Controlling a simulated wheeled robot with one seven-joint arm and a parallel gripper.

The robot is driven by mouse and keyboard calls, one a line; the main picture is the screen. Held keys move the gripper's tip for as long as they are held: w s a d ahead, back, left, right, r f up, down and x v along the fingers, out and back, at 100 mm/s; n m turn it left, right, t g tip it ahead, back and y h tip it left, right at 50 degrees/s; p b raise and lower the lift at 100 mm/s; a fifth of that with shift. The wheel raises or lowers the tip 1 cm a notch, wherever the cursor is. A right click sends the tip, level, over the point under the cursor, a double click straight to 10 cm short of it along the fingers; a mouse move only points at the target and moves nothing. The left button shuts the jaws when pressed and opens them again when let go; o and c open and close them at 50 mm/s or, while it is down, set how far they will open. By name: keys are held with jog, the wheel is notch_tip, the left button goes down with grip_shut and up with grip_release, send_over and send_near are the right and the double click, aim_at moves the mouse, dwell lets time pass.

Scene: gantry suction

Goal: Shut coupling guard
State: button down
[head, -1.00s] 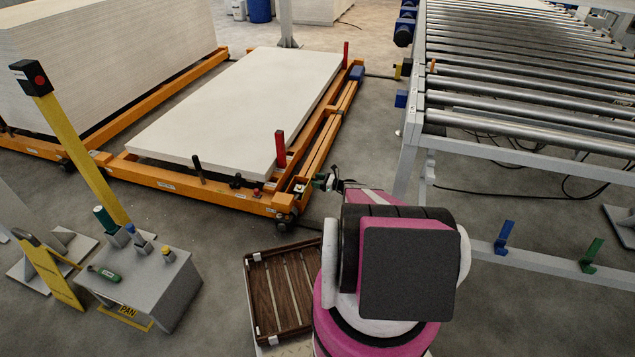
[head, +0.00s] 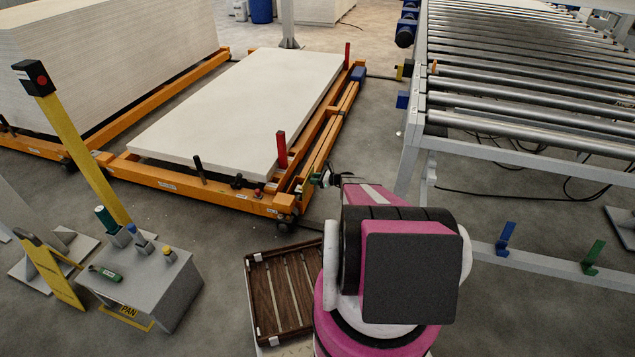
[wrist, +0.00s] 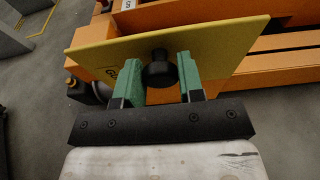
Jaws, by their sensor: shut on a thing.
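The coupling guard is a flat yellow plate (wrist: 222,42) in the wrist view, lying across the picture and slightly tilted. A round black knob (wrist: 158,76) stands out from its near face. My gripper (wrist: 159,62) has its green fingers on either side of the knob and is shut on it. In the head view my gripper (head: 319,181) is small, at the right front corner of the orange lift frame (head: 262,207). The guard cannot be made out there.
A white board stack (head: 235,110) lies on the orange frame, with a red post (head: 281,150) at its near corner. A roller conveyor (head: 520,110) stands right of my arm. A brown slatted crate (head: 283,290) and a grey tool stand (head: 150,290) are in front.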

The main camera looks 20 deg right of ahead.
aim_at(309, 176)
jog(key=w+a+g+h, duration=0.1)
jog(key=a+r+g+h, duration=0.1)
jog(key=h, duration=0.1)
jog(key=shift+w+a, duration=0.35)
jog(key=w+a+f+g+h, duration=0.1)
jog(key=a+g+h, duration=0.1)
jog(key=h, duration=0.1)
jog(key=w+a+f+g+h, duration=0.2)
jog(key=a+h, duration=0.1)
jog(key=w+a+f+g+h, duration=0.1)
jog(key=w+a+g+h, duration=0.1)
jog(key=h, duration=0.2)
jog(key=shift+w+a+f+g, duration=0.15)
jog(key=shift+w+a+g, duration=0.05)
jog(key=shift+g, duration=0.1)
jog(key=shift+a+f+g+h, duration=0.2)
jog(key=shift+f+g+h, duration=0.2)
jog(key=shift+f+h, duration=0.15)
jog(key=c, duration=0.8)
grip_release()
jog(key=shift+o, duration=0.2)
jog(key=shift+r, duration=0.1)
